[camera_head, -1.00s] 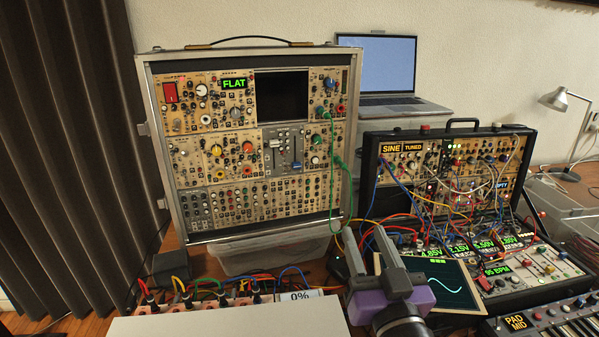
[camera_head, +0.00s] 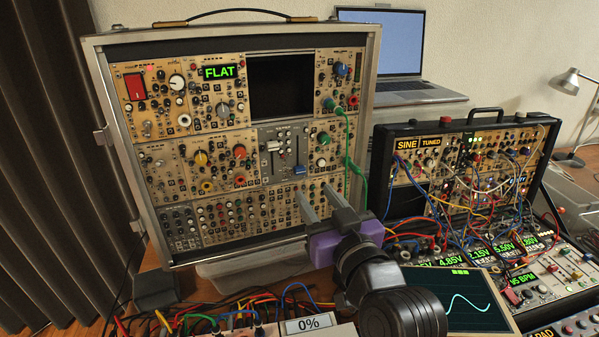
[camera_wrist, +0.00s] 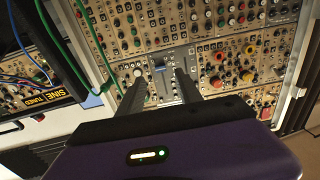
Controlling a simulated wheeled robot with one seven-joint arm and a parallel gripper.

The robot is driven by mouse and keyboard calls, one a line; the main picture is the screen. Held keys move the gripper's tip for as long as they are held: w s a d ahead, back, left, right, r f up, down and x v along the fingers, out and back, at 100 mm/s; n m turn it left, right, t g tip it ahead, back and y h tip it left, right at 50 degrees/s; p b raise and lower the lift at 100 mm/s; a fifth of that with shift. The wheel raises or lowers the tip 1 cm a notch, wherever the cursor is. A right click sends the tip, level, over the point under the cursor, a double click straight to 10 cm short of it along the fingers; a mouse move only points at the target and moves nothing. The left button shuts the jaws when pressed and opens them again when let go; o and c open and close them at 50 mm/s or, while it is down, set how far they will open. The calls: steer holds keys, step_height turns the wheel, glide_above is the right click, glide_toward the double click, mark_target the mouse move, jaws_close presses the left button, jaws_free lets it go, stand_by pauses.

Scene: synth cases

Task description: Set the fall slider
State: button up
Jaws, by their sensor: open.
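The grey slider module (camera_head: 285,148) sits in the middle of the large upright synth case. It has a white slider cap (camera_head: 273,146) high on the left and a blue slider cap (camera_head: 299,169) low on the right. I cannot read which slider is labelled fall. My gripper (camera_head: 316,196) is open and empty, its fingers pointing at the panel just below and right of the blue cap. In the wrist view, the blue cap (camera_wrist: 160,64) shows between and beyond the fingertips (camera_wrist: 161,77). I see no contact with either cap. A small display (camera_head: 308,324) reads 0%.
A green cable (camera_head: 351,150) hangs from the case just right of my fingers. A second case (camera_head: 470,180) full of patch cables stands at the right, with a scope screen (camera_head: 455,300) in front. Cables crowd the lower left front.

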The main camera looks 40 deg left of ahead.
mark_target(301, 174)
steer(key=x, duration=0.7)
steer(key=shift+a+r+p, duration=0.1)
steer(key=shift+r+p, duration=0.05)
steer(key=shift+p, duration=0.15)
steer(key=shift+c, duration=0.2)
jaws_close()
stand_by(1.0)
